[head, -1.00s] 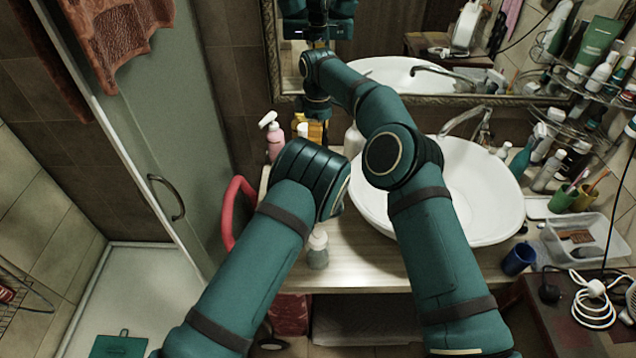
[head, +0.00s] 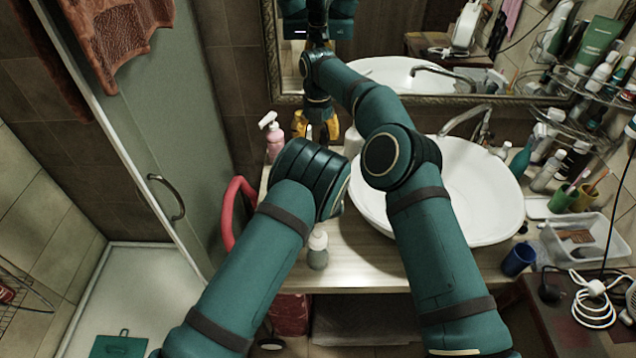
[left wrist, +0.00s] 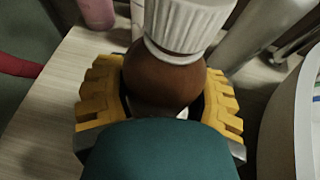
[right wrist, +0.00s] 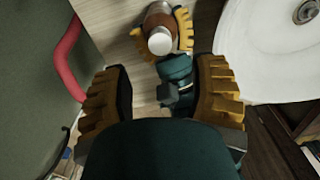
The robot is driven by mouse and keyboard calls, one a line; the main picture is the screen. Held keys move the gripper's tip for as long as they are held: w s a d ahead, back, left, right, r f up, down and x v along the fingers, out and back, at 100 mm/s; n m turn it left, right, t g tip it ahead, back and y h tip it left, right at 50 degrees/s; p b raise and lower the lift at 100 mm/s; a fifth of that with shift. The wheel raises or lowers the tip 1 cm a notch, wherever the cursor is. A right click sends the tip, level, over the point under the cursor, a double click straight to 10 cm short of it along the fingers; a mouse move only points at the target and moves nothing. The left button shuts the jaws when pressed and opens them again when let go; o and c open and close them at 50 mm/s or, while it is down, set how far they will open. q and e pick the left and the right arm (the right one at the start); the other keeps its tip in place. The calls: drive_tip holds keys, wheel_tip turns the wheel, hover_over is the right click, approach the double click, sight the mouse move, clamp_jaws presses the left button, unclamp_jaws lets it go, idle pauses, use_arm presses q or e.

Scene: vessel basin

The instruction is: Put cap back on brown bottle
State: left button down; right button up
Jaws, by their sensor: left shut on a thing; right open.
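The brown bottle (left wrist: 165,82) stands upright between the yellow fingers of my left gripper (left wrist: 163,75), which is shut on it. The ribbed white cap (left wrist: 182,25) sits on top of the bottle's neck; whether it is screwed tight I cannot tell. In the right wrist view the cap's round top (right wrist: 160,42) shows above the brown body (right wrist: 157,20). My right gripper (head: 318,128) is open and empty above the counter, with its fingers spread apart and clear of the cap. In the head view my left gripper and the bottle are hidden behind the arms.
A pink pump bottle (head: 274,138) stands at the counter's back left. A clear dispenser (head: 317,250) stands near the front edge. The white basin (head: 480,200) is to the right, under a faucet (head: 468,118). A red rail (head: 232,205) borders the left. A mirror frame (head: 270,60) rises behind.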

drive_tip(key=shift+n, duration=0.6)
drive_tip(key=shift+f, duration=4)
clamp_jaws()
